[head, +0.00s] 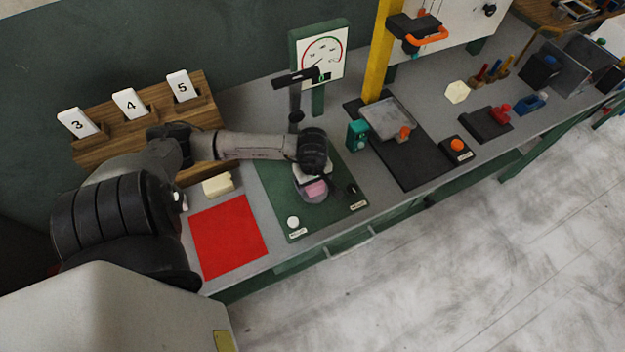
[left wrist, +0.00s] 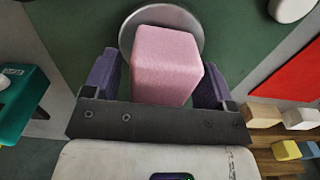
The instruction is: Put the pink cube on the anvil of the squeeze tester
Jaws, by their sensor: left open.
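The pink cube (head: 316,190) is over the round grey anvil of the squeeze tester, on the green base plate. In the left wrist view the pink cube (left wrist: 166,62) stands in front of the round metal anvil (left wrist: 133,28) and hides much of it. It appears to rest on the anvil, though its underside is hidden. My left gripper (left wrist: 158,80) is open, with one purple finger on each side of the cube. A narrow gap shows at the left finger; contact at the right one is hard to tell. My right gripper is in neither view.
The tester's dial (head: 322,52) stands behind my left gripper. A red mat (head: 228,236) and a cream block (head: 217,185) lie to the left, by a wooden rack (head: 150,125) with numbered cards. A black-based press (head: 412,160) with a teal part (head: 357,135) stands to the right.

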